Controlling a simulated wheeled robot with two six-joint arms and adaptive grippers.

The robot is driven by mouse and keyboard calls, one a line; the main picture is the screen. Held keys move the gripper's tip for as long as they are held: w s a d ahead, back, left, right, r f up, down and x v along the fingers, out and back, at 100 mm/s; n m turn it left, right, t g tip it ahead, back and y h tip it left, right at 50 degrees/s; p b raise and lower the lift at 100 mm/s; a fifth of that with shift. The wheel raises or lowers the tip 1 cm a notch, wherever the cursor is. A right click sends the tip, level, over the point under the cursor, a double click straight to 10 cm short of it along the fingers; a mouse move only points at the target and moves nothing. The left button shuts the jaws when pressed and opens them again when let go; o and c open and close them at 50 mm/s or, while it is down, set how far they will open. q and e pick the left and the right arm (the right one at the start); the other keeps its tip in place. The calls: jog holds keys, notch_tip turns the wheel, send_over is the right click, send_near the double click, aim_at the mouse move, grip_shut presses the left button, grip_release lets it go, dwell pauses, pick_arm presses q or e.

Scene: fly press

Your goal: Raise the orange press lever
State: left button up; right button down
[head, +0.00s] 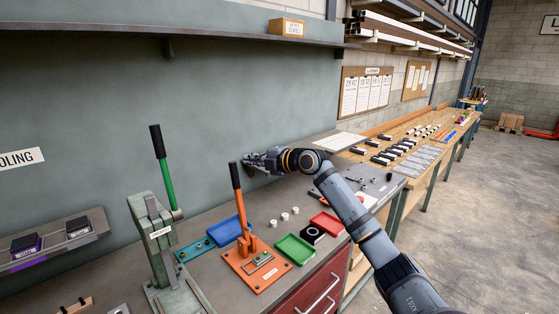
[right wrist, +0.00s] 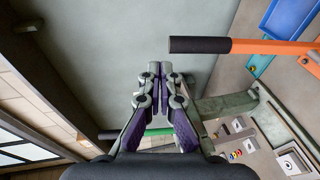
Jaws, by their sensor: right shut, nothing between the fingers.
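The orange press (head: 257,268) stands on the grey bench. Its orange lever (head: 240,211) stands nearly upright and ends in a black grip (head: 235,175). In the right wrist view the orange lever (right wrist: 270,47) comes in from the right, and its black grip (right wrist: 200,45) ends close to the fingertips. My right gripper (head: 248,159) is beside the top of the lever, just right of the black grip in the head view. In the right wrist view its fingers (right wrist: 160,68) are together and empty. I see no contact with the lever. My left gripper is not in view.
A green-levered press (head: 158,240) stands left of the orange one; its lever (right wrist: 160,132) also shows low in the right wrist view. Blue (head: 228,231), green (head: 295,249) and red (head: 326,223) trays lie nearby. A shelf (head: 160,38) runs along the wall above.

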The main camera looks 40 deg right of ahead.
pick_arm(q)
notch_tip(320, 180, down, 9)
jog(key=b, duration=0.7)
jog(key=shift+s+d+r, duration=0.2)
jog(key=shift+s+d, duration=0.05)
pick_arm(e)
jog(key=r+v, duration=0.1)
jog(key=v, duration=0.8)
